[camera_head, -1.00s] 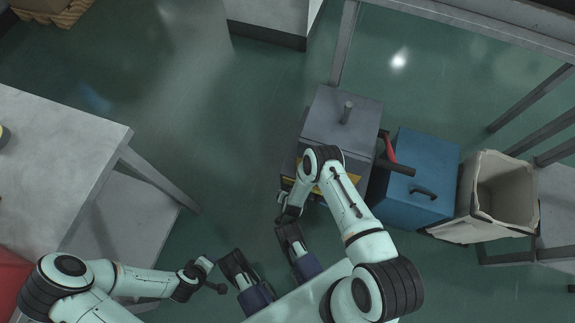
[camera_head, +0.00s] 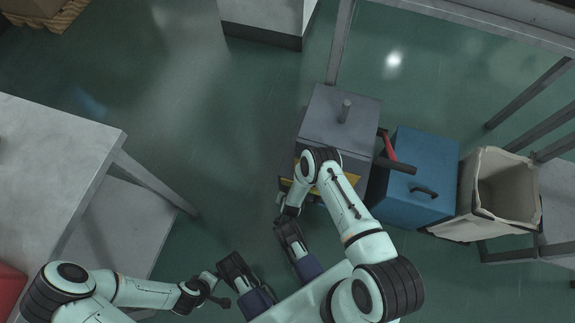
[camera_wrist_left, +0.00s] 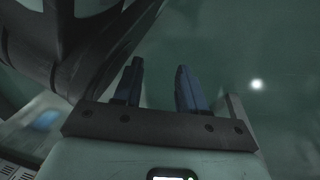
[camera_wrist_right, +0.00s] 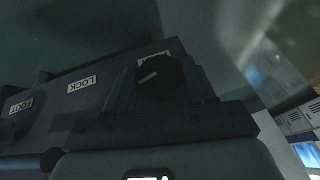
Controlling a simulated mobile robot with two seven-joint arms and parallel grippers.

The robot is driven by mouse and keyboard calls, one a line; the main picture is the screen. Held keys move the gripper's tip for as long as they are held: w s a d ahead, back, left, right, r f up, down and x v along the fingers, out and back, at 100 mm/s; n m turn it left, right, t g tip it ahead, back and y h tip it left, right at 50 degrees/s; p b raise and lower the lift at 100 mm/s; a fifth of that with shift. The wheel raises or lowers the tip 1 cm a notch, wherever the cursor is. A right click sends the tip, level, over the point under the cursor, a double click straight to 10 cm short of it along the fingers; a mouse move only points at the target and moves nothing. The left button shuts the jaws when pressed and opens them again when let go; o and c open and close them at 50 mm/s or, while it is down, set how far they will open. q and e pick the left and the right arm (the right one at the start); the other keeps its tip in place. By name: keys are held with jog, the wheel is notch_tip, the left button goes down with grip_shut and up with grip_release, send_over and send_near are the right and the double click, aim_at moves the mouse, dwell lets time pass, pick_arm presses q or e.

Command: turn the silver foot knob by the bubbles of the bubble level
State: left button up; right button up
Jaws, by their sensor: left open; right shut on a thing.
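In the right wrist view my right gripper (camera_wrist_right: 163,90) is shut on a dark round knob (camera_wrist_right: 165,75) with a pale line on its face, at a dark panel (camera_wrist_right: 100,75). A label beside this knob is mostly hidden; others read "LOCK" and apparently "FOOT". Another dark knob (camera_wrist_right: 10,128) shows at the far left. I cannot make out a silver knob or a bubble level. In the head view the grey machine (camera_head: 340,120) stands beyond my right gripper (camera_head: 283,203). My left gripper (camera_wrist_left: 162,85) is open and empty over bare floor, low left in the head view.
A blue box (camera_head: 415,175) with a black handle and a beige open bin (camera_head: 500,195) stand right of the machine. A grey table (camera_head: 50,150) is at the left, a metal frame (camera_head: 470,35) at the upper right. The floor between table and machine is free.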

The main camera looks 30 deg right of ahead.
jog(key=shift+g+h+b, duration=0.3)
jog(key=shift+g+b, duration=0.1)
jog(key=shift+b, duration=0.1)
pick_arm(q)
jog(key=shift+s+a+f+g, duration=0.1)
jog(key=shift+s+f+g, duration=0.1)
jog(key=shift+s+f, duration=0.3)
jog(key=shift+s+a+f+g, duration=0.1)
jog(key=shift+s+f+g, duration=0.15)
jog(key=shift+s, duration=0.4)
pick_arm(e)
jog(key=o, duration=1)
jog(key=shift+o, duration=0.2)
pick_arm(q)
jog(key=shift+w+d, duration=0.1)
